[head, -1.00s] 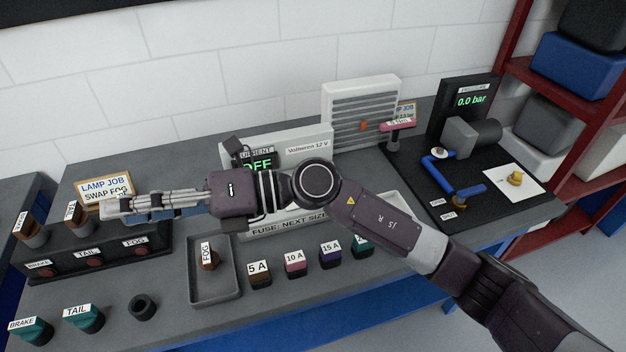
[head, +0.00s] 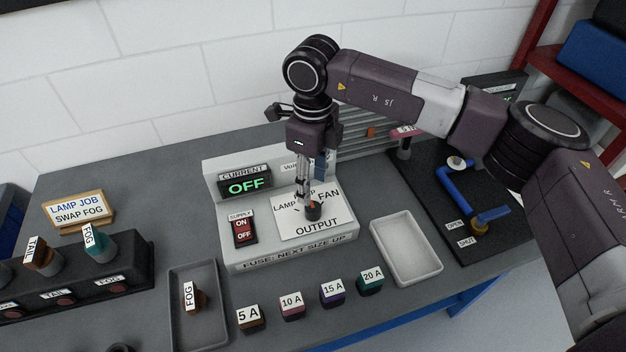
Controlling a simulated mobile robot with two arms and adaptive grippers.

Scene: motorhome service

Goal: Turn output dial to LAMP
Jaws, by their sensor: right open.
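The output dial (head: 314,211) is a dark round knob on the white OUTPUT plate (head: 318,229) of the power supply (head: 290,254). Its plate has LAMP at the left and FAN at the right. My right gripper (head: 306,194) points straight down at the dial, with its open fingers at the knob's top. The fingers partly hide the knob and its pointer, so I cannot tell its setting or whether they touch it. The CURRENT display (head: 245,183) reads OFF in green. My left gripper is not in view.
The red SUPPLY switch (head: 243,228) is left of the dial. Several fuses, including the 15 A one (head: 332,293), stand in front. An empty white tray (head: 405,250) is to the right.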

